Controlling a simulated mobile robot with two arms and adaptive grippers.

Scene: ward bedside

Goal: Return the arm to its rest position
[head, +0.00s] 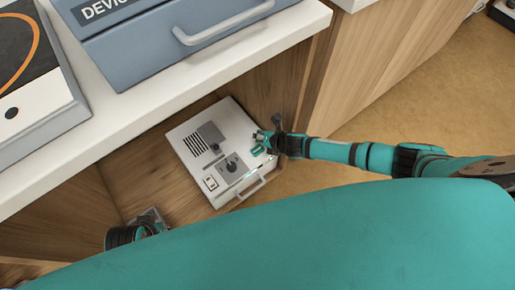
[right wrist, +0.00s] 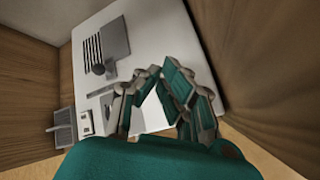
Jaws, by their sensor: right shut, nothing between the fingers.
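My right arm comes in from the right in the head view. Its right gripper (head: 262,143) is over the right edge of a white device (head: 228,130) in the open wooden compartment under the counter. In the right wrist view the right gripper's fingers (right wrist: 162,78) are shut and empty, in front of the white device's panel (right wrist: 165,35). Whether they touch the device I cannot tell. The device has dark slots, a grey plate, a black knob and a front handle.
A white counter (head: 140,105) runs above the compartment and carries a blue-grey drawer unit (head: 150,45) with a handle. Wooden panels (head: 375,50) stand close by the right gripper. My teal body fills the lower head view. Brown floor (head: 430,90) is clear at right.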

